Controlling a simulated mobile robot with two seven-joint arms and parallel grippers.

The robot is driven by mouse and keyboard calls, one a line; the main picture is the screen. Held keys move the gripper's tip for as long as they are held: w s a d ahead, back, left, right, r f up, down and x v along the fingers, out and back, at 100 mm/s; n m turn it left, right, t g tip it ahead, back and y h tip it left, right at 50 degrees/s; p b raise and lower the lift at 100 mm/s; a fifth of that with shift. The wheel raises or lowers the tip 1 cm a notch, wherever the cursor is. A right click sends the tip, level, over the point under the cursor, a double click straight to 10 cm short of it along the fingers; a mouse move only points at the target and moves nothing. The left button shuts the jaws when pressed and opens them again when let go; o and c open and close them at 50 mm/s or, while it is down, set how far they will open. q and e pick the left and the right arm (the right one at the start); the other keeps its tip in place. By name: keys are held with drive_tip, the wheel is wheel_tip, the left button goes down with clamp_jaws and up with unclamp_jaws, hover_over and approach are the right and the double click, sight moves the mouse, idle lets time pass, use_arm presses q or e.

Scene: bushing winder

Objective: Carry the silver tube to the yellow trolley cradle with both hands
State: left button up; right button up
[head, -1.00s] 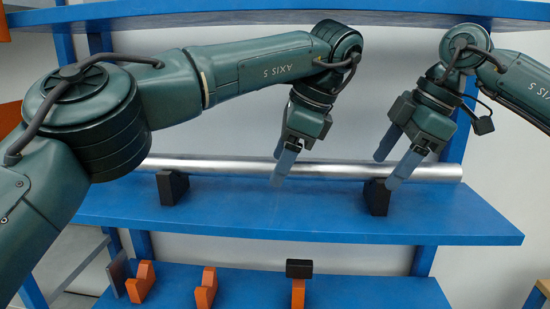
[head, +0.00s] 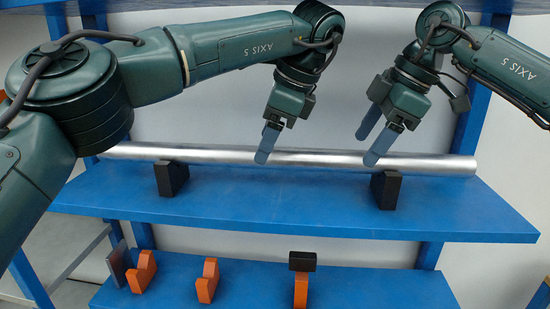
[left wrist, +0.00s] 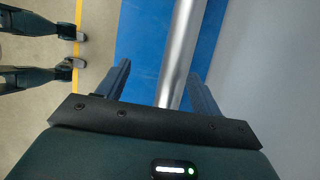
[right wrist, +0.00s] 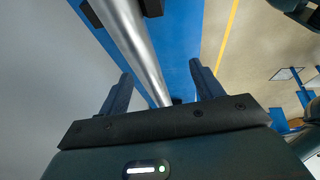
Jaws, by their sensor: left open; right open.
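The silver tube (head: 430,163) lies lengthwise on two black supports (head: 172,178) (head: 386,190) on the upper blue shelf. My left gripper (head: 266,143) is open, pointing down over the tube near its middle. In the left wrist view the tube (left wrist: 181,50) runs between the spread fingers. My right gripper (head: 370,142) is open over the tube, left of the right support. In the right wrist view the tube (right wrist: 135,45) runs between the fingers. I cannot tell how far the fingertips reach around it. The yellow trolley cradle is not visible.
The blue shelf (head: 280,205) has bare room in front of the tube. A lower blue shelf holds orange blocks (head: 143,272) (head: 207,280) and an orange piece with a black top (head: 301,285). Blue uprights stand at both sides. A pale wall is close behind.

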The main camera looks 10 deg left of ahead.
sight(316, 150)
use_arm(q)
drive_tip(key=w+a, duration=0.1)
drive_tip(key=a, duration=0.1)
drive_tip(key=w+a, duration=0.1)
drive_tip(key=a, duration=0.2)
drive_tip(key=w+a+f, duration=0.1)
drive_tip(key=a, duration=0.1)
drive_tip(key=shift+a, duration=0.3)
use_arm(e)
drive_tip(key=w+a, duration=0.1)
drive_tip(key=a, duration=0.1)
drive_tip(key=w+a, duration=0.1)
drive_tip(key=a, duration=0.4)
drive_tip(key=shift+w+a+f, duration=0.1)
drive_tip(key=shift+w+a, duration=0.25)
drive_tip(key=shift+w, duration=0.05)
use_arm(q)
drive_tip(key=x, duration=0.3)
drive_tip(key=shift+d+f, duration=0.1)
drive_tip(key=shift+f, duration=0.25)
use_arm(e)
drive_tip(key=x, duration=0.4)
drive_tip(key=shift+w+d+f, duration=0.1)
drive_tip(key=shift+d+f, duration=0.1)
use_arm(q)
drive_tip(key=shift+f, duration=0.15)
use_arm(e)
drive_tip(key=shift+a+f, duration=0.15)
drive_tip(key=shift+f, duration=0.05)
